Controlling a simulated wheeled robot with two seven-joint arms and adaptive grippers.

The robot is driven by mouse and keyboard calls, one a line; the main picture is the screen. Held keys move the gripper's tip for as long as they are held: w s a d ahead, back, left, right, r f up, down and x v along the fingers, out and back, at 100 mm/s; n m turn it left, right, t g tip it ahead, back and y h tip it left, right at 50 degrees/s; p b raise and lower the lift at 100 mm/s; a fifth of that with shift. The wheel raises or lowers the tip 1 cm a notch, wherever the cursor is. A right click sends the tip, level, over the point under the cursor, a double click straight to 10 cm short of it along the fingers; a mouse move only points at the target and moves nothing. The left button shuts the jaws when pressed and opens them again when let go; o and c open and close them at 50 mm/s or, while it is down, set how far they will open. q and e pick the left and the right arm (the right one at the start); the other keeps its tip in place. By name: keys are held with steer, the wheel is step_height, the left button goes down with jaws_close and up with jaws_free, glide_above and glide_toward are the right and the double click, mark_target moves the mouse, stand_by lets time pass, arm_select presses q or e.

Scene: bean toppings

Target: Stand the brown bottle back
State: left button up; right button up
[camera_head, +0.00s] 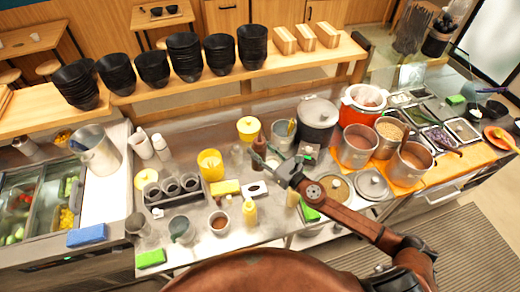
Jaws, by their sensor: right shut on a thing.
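The brown bottle (259,147) is small and dark reddish-brown. It looks upright on the steel counter, in the middle of the picture, with its lower part hidden. My right arm comes in from the lower right, and my right gripper (264,163) is shut on the bottle. I cannot tell whether the bottle's base touches the counter. My left gripper is not in view.
A yellow tub (249,129) and a metal pot (282,135) stand close to the bottle. A large dark pot (317,119) is to the right. A yellow bottle (249,212) stands nearer the front. Black bowls (185,56) line the wooden shelf behind.

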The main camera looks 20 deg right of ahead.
steer(key=shift+n, duration=0.3)
